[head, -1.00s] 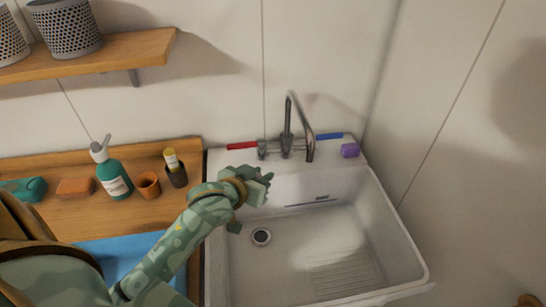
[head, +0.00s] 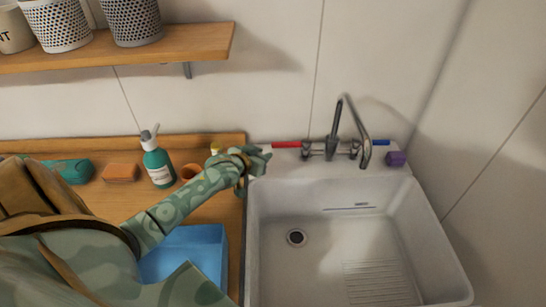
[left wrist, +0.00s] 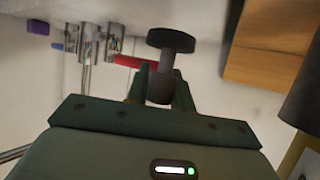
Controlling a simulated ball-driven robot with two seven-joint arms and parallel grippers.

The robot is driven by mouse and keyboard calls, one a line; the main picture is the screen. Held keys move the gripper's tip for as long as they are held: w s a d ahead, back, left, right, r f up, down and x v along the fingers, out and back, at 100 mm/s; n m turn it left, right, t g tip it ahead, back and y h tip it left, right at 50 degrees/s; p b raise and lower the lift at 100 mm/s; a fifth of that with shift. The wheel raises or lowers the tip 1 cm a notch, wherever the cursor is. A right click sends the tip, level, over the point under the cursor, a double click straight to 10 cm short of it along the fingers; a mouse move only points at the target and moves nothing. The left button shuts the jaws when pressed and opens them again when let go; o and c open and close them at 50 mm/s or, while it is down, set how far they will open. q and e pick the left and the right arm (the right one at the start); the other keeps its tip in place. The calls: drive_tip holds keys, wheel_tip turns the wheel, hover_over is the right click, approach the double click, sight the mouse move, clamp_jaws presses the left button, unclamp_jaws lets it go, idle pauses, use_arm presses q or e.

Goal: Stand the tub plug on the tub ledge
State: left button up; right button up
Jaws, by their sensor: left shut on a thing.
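The tub plug (left wrist: 171,40) is a dark disc with a short, thick stem. In the left wrist view it sits between my left fingers, shut on its stem. In the head view I cannot make the plug out at my left gripper (head: 264,159). That gripper is over the left end of the tub ledge (head: 290,164), near the wooden counter's edge. The ledge is the pale strip behind the white tub (head: 262,270). I cannot tell whether the plug touches it. My right gripper is not in view.
The tap (head: 335,130) stands mid-ledge, between red (head: 287,144) and blue (head: 374,142) strips. A purple block (head: 396,159) sits at the ledge's right end.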

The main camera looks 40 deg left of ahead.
use_arm(q)
drive_tip(key=shift+x, duration=0.85)
drive_tip(key=b+x, duration=0.2)
drive_tip(key=x, duration=0.1)
drive_tip(key=shift+f, duration=0.5)
drive_tip(key=shift+w+f, duration=0.1)
drive_tip(key=shift+w, duration=0.1)
drive_tip(key=shift+s, duration=0.1)
drive_tip(key=o, duration=1)
